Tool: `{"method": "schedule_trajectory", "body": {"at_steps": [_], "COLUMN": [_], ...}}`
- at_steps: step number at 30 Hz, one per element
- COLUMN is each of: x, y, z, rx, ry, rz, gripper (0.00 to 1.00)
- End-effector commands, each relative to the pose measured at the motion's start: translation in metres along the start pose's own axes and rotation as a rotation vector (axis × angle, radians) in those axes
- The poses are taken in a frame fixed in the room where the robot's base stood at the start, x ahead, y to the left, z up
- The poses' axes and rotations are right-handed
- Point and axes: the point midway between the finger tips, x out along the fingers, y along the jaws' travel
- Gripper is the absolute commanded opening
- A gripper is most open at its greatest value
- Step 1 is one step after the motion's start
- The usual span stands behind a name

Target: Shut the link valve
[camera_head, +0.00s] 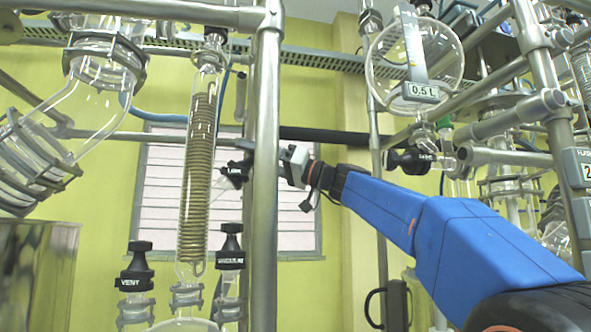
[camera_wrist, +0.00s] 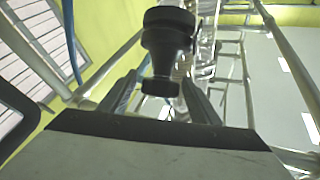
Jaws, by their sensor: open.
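The link valve (camera_head: 235,171) is a black knob with a white label, which looks like LINK, just left of a vertical steel pole in the head view. In the wrist view its black knob (camera_wrist: 168,38) is straight ahead, with its narrower near end between the two fingers. My gripper (camera_head: 283,160) is open and reaches toward the valve from the right; the pole hides its fingertips in the head view. In the wrist view my gripper (camera_wrist: 164,86) has one finger on each side of the knob's end. I cannot tell whether either finger touches it.
The vertical steel pole (camera_head: 265,220) stands between my gripper and the valve in the head view. A glass coil condenser (camera_head: 200,150) is left of the valve. The VENT valve (camera_head: 137,270) and another black valve (camera_head: 230,255) are below. A 0.5 L glass flask (camera_head: 415,60) hangs at upper right.

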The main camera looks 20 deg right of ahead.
Motion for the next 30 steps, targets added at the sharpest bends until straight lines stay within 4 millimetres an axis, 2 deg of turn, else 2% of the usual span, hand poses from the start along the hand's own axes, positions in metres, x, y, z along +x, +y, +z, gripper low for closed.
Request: {"method": "schedule_trajectory", "body": {"at_steps": [3, 21, 30], "x": [-0.020, -0.105, -0.136], "y": [0.000, 0.001, 0.001], "z": [-0.001, 0.000, 0.000], "rx": [-0.001, 0.001, 0.000], "ry": [0.001, 0.001, 0.000], "rz": [0.003, 0.003, 0.002], "gripper": [0.57, 0.57, 0.57]}}
